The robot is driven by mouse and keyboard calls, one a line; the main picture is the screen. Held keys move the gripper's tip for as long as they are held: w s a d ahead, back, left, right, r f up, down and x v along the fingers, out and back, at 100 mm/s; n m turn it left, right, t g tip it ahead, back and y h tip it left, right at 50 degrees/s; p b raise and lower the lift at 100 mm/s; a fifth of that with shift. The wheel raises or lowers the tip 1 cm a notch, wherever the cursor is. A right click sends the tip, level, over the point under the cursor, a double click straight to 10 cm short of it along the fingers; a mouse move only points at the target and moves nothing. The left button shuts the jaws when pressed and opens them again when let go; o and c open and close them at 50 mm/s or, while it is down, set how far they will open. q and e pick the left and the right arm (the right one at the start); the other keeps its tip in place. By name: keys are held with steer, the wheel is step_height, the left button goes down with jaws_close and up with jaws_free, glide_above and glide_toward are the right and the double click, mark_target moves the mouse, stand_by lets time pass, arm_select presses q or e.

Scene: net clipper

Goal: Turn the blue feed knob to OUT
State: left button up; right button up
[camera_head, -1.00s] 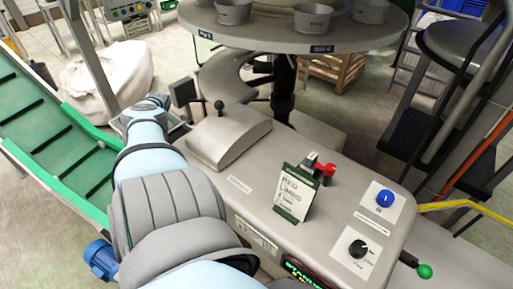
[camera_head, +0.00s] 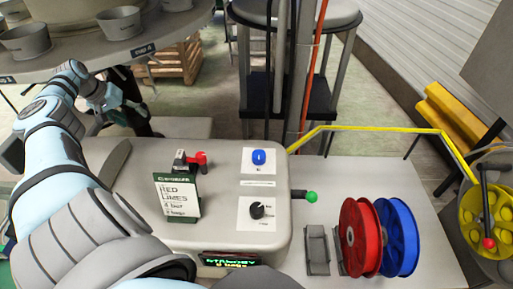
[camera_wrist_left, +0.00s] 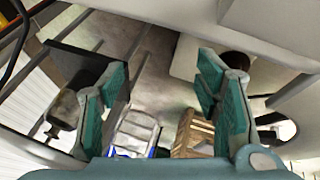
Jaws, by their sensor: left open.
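A round blue knob (camera_head: 259,157) sits on a white plate on top of the grey machine housing (camera_head: 225,230) in the head view. Its small lettering is too small to read. A black knob (camera_head: 257,210) is on a larger white plate just in front of it. My left gripper (camera_head: 112,97) is up at the left by the round bowl table, well apart from the blue knob. In the left wrist view its teal-padded jaws (camera_wrist_left: 168,90) are open with nothing between them. The blue knob does not show in that view. My right gripper is not in view.
A green-framed order card (camera_head: 177,196) and a red lever (camera_head: 197,160) stand left of the knobs. A green-tipped lever (camera_head: 311,196) sticks out at the right. Red (camera_head: 360,237) and blue (camera_head: 397,236) reels stand farther right. The round table (camera_head: 140,42) overhangs the back left.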

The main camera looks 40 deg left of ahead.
arm_select(q)
steer(key=w+d+f+m+h, duration=0.2)
steer(key=w+d+m, duration=0.25)
steer(key=d, duration=0.25)
steer(key=m+g+h+b, duration=0.2)
steer(key=m+g+h, duration=0.1)
steer(key=m, duration=1.3)
glide_toward(258, 154)
steer(key=x, duration=0.8)
steer(key=shift+d, duration=0.1)
steer(key=shift+w+d+f+y, duration=0.2)
steer(key=shift+f+y, duration=0.1)
steer(key=shift+f, duration=0.15)
steer(key=shift+s, duration=0.1)
steer(key=shift+a, duration=0.1)
